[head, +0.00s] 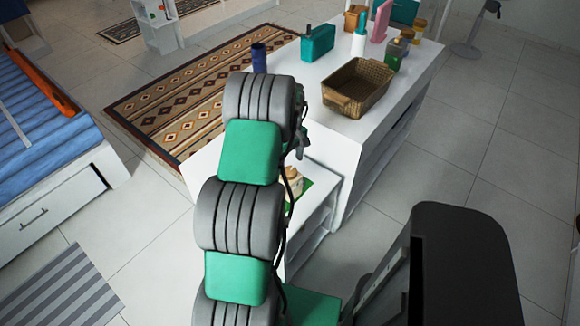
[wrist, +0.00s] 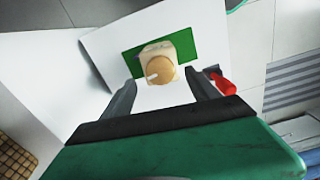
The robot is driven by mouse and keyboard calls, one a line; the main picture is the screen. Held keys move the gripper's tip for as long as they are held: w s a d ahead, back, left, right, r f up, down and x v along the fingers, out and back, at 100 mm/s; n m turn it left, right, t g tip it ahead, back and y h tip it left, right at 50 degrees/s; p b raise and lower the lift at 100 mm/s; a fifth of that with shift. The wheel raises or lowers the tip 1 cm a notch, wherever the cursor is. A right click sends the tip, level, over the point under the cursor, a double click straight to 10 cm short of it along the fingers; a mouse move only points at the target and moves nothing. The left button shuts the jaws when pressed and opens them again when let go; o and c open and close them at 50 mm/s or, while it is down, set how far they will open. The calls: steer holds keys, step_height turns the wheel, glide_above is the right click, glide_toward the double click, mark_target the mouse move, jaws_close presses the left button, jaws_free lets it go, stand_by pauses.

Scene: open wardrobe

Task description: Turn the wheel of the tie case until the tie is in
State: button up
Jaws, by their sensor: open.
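The tie case (wrist: 181,60), a small cream block, stands on a green mat (wrist: 205,45) in the wrist view. Its round tan wheel (wrist: 162,69) faces my camera and has a short white peg at its lower left. My gripper (wrist: 160,80) is open, with a dark finger on each side below the wheel, apart from it as far as I can tell. A red piece (wrist: 221,84) shows beside the right finger; I cannot tell if it is the tie. In the head view the case (head: 293,183) is partly hidden behind my arm.
The mat lies on a low white unit (head: 318,209). A taller white counter (head: 336,134) adjoins it, holding a brown wicker basket (head: 357,86) and several bottles and boxes. A patterned rug (head: 180,107) lies behind my arm.

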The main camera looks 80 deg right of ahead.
mark_target(290, 171)
step_height(290, 171, down, 4)
steer(key=shift+f, duration=0.15)
steer(key=shift+c, duration=0.6)
steer(key=c, duration=1.3)
steer(key=shift+o, duration=0.2)
steer(key=shift+m, duration=0.3)
steer(key=m+b, duration=0.2)
steer(key=shift+f+m, duration=0.1)
steer(key=shift+m, duration=0.2)
steer(key=m+b, duration=0.1)
steer(key=m, duration=0.3)
steer(key=shift+m+b, duration=0.3)
steer(key=shift+m, duration=0.1)
